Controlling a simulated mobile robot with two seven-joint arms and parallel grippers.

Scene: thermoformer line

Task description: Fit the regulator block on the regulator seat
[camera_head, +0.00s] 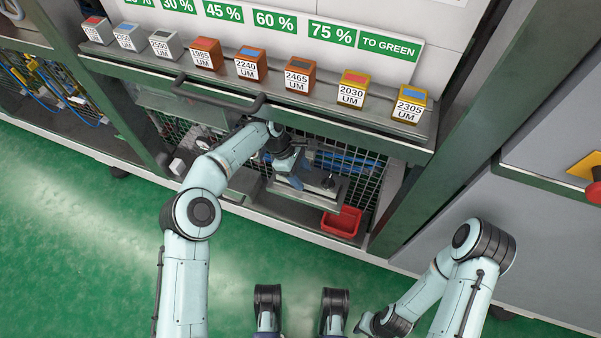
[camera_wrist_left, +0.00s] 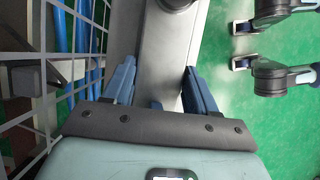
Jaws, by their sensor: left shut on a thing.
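My left gripper (camera_head: 292,180) reaches into the lower bay of the machine, just above a grey metal ledge (camera_head: 312,197). In the left wrist view, the blue fingers (camera_wrist_left: 160,80) stand apart over the long grey ledge (camera_wrist_left: 160,45). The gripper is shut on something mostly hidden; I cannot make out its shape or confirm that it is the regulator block. A dark round knob (camera_head: 328,183) stands on the ledge to the right of the gripper. I cannot clearly pick out the regulator seat. My right gripper (camera_head: 364,324) is low in the head view, its fingers unclear.
A red bin (camera_head: 342,221) sits low, right of the ledge. Green wire mesh (camera_head: 372,178) and blue hoses (camera_head: 345,162) lie behind. A dark handle bar (camera_head: 215,98) crosses above my left forearm. Several labelled cubes line the shelf (camera_head: 330,99). The green floor (camera_head: 80,250) is clear.

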